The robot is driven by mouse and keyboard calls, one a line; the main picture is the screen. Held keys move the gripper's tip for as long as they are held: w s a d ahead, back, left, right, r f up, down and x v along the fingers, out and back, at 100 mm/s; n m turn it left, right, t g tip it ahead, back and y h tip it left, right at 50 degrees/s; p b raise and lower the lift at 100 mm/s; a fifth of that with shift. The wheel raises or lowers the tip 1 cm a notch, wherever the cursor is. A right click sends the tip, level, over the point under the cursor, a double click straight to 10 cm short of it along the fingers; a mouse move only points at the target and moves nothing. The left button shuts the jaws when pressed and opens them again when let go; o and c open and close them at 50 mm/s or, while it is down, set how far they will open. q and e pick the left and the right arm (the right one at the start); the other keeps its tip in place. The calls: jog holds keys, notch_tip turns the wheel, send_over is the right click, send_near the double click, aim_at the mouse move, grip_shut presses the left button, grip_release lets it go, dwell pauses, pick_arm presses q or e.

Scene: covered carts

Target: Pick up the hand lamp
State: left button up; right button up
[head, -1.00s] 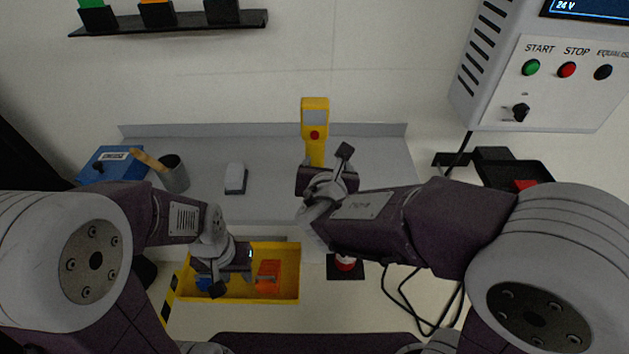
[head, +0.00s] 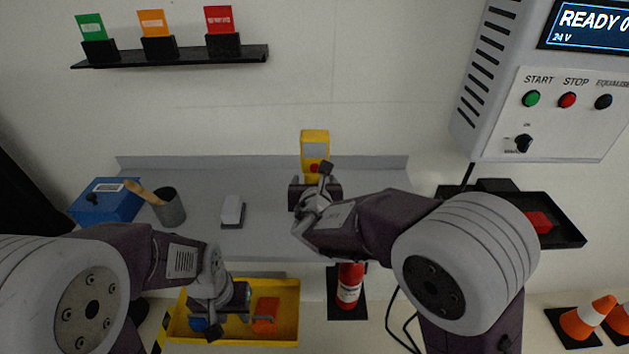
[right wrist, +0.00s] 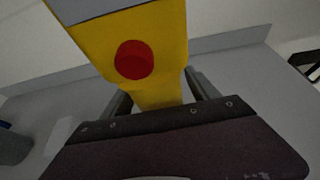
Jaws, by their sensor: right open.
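The hand lamp (head: 315,146), yellow with a grey panel and a red button, stands upright at the back of the grey bench. My right gripper (head: 318,182) is in front of its lower part and hides it in the head view. In the right wrist view the yellow handle (right wrist: 160,92) narrows between the two fingers of my right gripper (right wrist: 160,98), with one finger on each side. The jaws are open. My left gripper (head: 228,308) is low over a yellow bin at the front; its jaw opening is unclear.
The yellow bin (head: 287,335) holds blue and orange items. A white-and-dark block (head: 232,212), a grey cup (head: 169,208) and a blue box (head: 110,200) stand on the bench (head: 270,225). A control cabinet (head: 550,115) is at right.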

aim_at(314, 167)
jog(key=shift+w+f, duration=0.1)
jog(key=shift+w, duration=0.1)
jog(key=shift+s, duration=0.15)
jog(key=shift+c, duration=1.2)
grip_shut()
jog(key=s+d+r+p, duration=0.3)
jog(key=s+d+r, duration=0.3)
jog(key=d+r, duration=0.4)
jog(key=shift+r, duration=0.6)
jog(key=shift+f, duration=0.1)
